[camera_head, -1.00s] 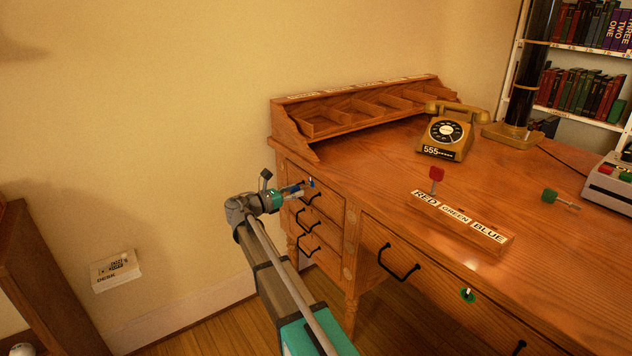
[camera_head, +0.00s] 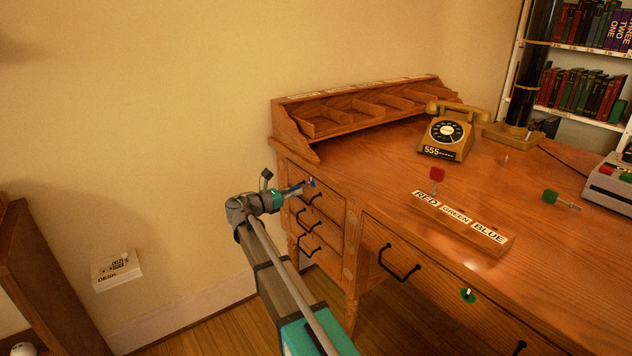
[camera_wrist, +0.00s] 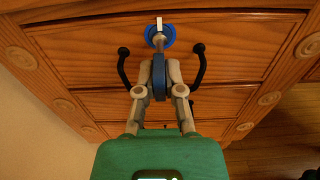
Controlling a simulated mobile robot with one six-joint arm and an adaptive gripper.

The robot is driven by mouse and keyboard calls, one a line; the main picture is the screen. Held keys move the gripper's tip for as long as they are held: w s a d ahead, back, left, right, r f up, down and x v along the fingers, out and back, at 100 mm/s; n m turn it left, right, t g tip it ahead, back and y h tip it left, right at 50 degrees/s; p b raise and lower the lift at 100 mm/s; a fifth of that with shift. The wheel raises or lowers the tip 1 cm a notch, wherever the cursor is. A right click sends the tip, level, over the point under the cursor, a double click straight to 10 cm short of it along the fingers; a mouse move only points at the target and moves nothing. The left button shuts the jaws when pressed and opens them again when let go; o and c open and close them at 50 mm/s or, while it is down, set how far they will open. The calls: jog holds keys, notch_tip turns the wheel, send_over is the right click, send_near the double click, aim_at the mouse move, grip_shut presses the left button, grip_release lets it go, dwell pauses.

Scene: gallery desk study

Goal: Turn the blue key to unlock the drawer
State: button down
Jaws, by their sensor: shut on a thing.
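The blue key (camera_wrist: 158,78) is between the fingers of my gripper (camera_wrist: 160,80), which is shut on its round head. The key's pale shaft points at the round blue lock plate (camera_wrist: 168,33) on the top small drawer and meets it in the wrist view. How deep the tip sits is not clear. A white upright mark shows on the plate. In the head view my gripper (camera_head: 297,189) is at the top left drawer (camera_head: 329,204) of the desk, and the blue lock plate (camera_head: 312,183) shows just past the fingers.
A telephone (camera_head: 447,134) stands behind. The wall is left of the desk.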

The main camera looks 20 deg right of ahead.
jog(key=shift+r+p, duration=0.4)
jog(key=shift+r, duration=0.15)
dwell(0.5)
jog(key=shift+d, duration=0.1)
dwell(1.0)
jog(key=shift+m, duration=1.5)
jog(key=shift+m, duration=3)
